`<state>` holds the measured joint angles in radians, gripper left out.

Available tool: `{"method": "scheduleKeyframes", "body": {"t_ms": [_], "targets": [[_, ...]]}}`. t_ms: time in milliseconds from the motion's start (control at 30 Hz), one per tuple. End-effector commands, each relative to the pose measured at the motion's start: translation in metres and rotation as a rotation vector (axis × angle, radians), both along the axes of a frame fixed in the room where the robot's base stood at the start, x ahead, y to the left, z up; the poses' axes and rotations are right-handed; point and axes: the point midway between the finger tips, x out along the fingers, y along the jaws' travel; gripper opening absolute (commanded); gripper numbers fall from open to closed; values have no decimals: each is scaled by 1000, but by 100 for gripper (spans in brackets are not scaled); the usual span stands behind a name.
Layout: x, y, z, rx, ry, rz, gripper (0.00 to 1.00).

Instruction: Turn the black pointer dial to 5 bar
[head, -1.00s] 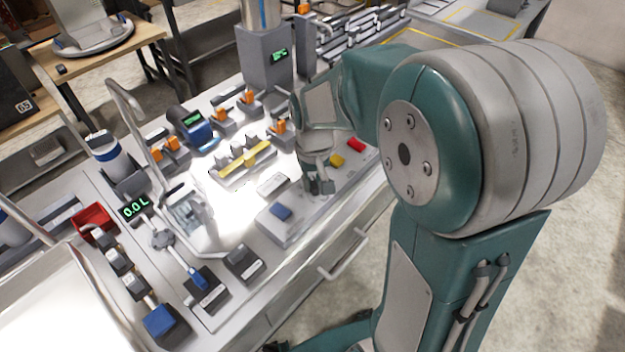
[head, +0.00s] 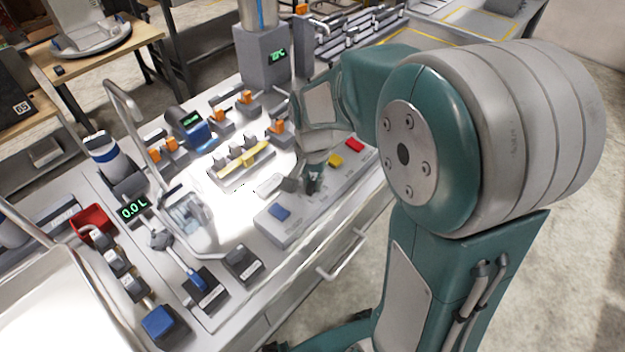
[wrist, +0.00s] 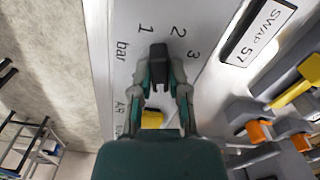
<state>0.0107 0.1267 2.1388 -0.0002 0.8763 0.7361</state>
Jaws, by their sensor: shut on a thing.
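The black pointer dial (wrist: 159,62) sits on a pale panel in the wrist view. The printed marks 1, 2, 3 and "bar" show around its far side. My gripper (wrist: 163,85) is shut on the dial, one finger on each side. The fingers hide part of the dial, and the mark 5 is not visible. I cannot tell exactly which mark the pointer faces. In the head view my gripper (head: 302,182) is down at the sloped grey panel (head: 285,236), between its blue and yellow buttons.
The panel carries a blue button (head: 279,212), a yellow button (head: 335,160) and a red button (head: 354,145). A "SWAP 57" label (wrist: 259,32) lies beside the dial. Orange-handled valves (head: 277,127) and a yellow bar (head: 243,166) stand close behind.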

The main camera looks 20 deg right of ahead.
Motion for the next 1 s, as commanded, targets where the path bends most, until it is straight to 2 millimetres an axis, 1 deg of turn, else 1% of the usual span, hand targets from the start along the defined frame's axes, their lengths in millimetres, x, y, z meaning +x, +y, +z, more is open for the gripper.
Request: {"method": "scheduleKeyframes", "body": {"t_ms": [200,600,633,667,700,1000], "targets": [[1,0,0,1,-4,-35,0],[1,0,0,1,-4,-39,0],[1,0,0,1,-4,-39,35],[1,0,0,1,-4,-39,48],[1,0,0,1,-3,-39,56],[0,0,0,0,-1,-39,56]]}}
